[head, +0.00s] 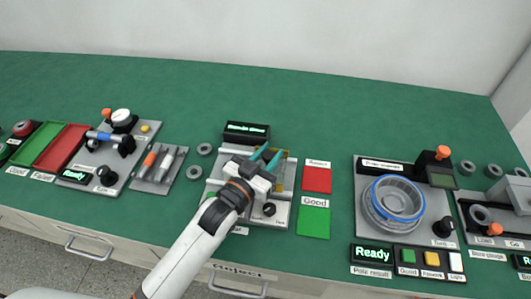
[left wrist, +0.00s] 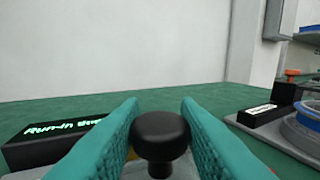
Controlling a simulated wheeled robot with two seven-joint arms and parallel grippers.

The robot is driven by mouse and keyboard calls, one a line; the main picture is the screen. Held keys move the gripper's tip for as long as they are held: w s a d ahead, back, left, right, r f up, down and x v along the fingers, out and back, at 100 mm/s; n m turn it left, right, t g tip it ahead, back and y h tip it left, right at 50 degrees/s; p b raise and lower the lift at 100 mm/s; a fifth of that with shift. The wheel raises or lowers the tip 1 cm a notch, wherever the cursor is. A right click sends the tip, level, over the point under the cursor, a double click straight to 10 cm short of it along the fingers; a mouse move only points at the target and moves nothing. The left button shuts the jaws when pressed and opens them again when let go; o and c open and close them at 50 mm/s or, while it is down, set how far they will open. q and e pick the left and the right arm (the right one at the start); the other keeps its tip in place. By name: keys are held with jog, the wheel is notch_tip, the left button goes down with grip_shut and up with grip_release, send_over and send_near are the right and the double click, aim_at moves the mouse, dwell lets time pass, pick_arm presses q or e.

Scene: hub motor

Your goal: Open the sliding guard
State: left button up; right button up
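The run-in stand (head: 278,225) is a light grey fixture near the middle of the bench. A yellowish strip (head: 290,172) shows at its right side, beside my fingers. I cannot make out the guard's full outline because my arm covers much of the stand. My left gripper (head: 267,158) is low over the stand, its teal fingers pointing toward the back. In the left wrist view a black round knob (left wrist: 160,135) on a short stem sits between the fingers, which meet its sides. My right gripper is not in view.
The run-in display (head: 247,131) stands behind the stand. A black dial (head: 269,209) is at its front. Red (head: 317,180) and green (head: 314,222) pads lie to the right, then a fixture with a blue-ringed hub (head: 394,198). Grey rings (head: 194,172) lie to the left. The back bench is clear.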

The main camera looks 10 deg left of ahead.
pick_arm(q)
jog(key=o, duration=0.3)
jog(key=shift+o, duration=0.2)
jog(key=shift+s, duration=0.15)
jog(key=b+v, duration=0.1)
jog(key=v, duration=0.9)
jog(key=shift+s+a+f, duration=0.1)
jog(key=shift+s+a, duration=0.35)
jog(key=shift+s, duration=0.35)
